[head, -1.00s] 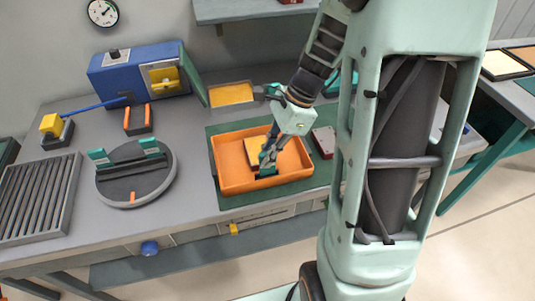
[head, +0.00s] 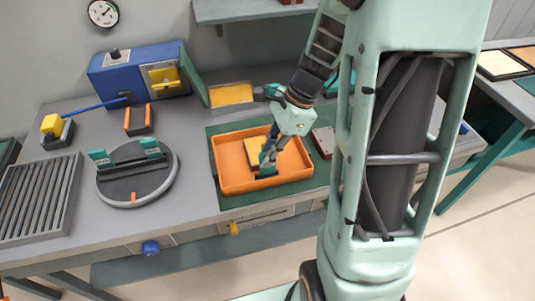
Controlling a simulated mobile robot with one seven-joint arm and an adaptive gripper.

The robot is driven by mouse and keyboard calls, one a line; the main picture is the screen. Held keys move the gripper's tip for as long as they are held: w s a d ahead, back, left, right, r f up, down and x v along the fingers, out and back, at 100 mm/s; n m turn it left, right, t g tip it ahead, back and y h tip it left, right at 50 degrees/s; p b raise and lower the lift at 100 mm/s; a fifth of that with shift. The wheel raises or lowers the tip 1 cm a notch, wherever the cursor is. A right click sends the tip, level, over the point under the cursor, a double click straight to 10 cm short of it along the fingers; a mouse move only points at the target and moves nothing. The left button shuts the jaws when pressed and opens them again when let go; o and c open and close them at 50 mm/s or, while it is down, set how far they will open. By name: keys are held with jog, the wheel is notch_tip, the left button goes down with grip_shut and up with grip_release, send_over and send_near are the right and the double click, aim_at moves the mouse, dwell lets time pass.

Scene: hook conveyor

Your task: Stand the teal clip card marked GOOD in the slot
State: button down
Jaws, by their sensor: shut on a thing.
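My gripper (head: 267,161) points down into the orange tray (head: 231,187) and is shut on a small dark teal piece, which I take to be the teal clip card (head: 268,171). The card sits low inside the tray, near its middle. I cannot tell whether it touches the tray floor, and its marking is too small to read. A yellow piece (head: 254,145) lies behind the gripper in the tray. A round grey stand (head: 138,183) with two teal uprights is on the left. I cannot tell for sure which thing holds the slot.
A U-shaped orange holder (head: 138,120), a blue machine (head: 128,76) and a ribbed grey rack (head: 38,198) stand on the left. A yellow-faced tray (head: 231,95) is behind the orange tray. A grey and red box (head: 323,141) is to its right.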

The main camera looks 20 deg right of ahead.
aim_at(268, 174)
jog(key=shift+f+b, duration=1.25)
jog(key=shift+f, duration=0.6)
dwell(1.1)
jog(key=c, duration=2)
grip_release()
jog(key=shift+o, duration=0.2)
